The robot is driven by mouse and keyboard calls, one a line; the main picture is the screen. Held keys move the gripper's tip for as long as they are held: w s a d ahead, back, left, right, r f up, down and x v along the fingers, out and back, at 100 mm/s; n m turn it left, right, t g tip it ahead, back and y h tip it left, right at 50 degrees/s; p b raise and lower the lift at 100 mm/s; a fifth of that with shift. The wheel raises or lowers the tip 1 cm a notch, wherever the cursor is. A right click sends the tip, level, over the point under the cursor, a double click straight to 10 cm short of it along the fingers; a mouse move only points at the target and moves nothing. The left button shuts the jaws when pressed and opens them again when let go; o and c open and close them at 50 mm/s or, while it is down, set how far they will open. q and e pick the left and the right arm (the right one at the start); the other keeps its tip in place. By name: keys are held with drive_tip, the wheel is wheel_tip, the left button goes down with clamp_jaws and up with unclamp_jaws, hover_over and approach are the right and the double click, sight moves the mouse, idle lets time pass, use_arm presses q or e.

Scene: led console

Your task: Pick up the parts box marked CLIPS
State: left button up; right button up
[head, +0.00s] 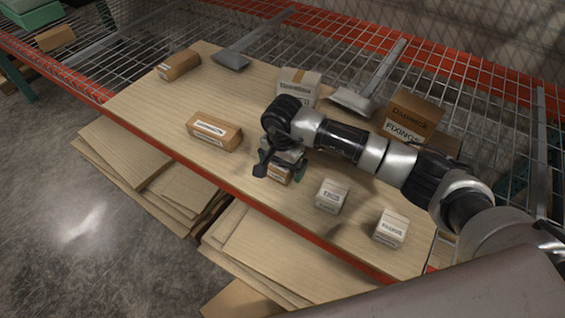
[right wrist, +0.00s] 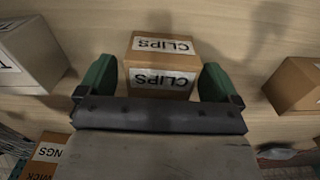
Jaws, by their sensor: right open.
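The small brown parts box marked CLIPS (right wrist: 160,62) shows in the right wrist view, upright on the wooden board, its labels reading upside down. In the head view the CLIPS box (head: 278,175) is partly hidden under my right gripper. My right gripper (head: 279,171) is open. In the right wrist view its two green fingers (right wrist: 156,82) stand on either side of the box's near part, with a small gap at each side. My left gripper is not in view.
Near the box are a brown labelled box (head: 214,132) to the left and white boxes (head: 332,196) and (head: 391,228) to the right. Another brown box (head: 178,65) sits far left. The wooden board (head: 150,108) has free room at left.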

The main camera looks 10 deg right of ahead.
drive_tip(key=shift+f, duration=0.75)
drive_tip(key=c, duration=1)
drive_tip(key=shift+r, duration=0.1)
drive_tip(key=shift+c, duration=0.2)
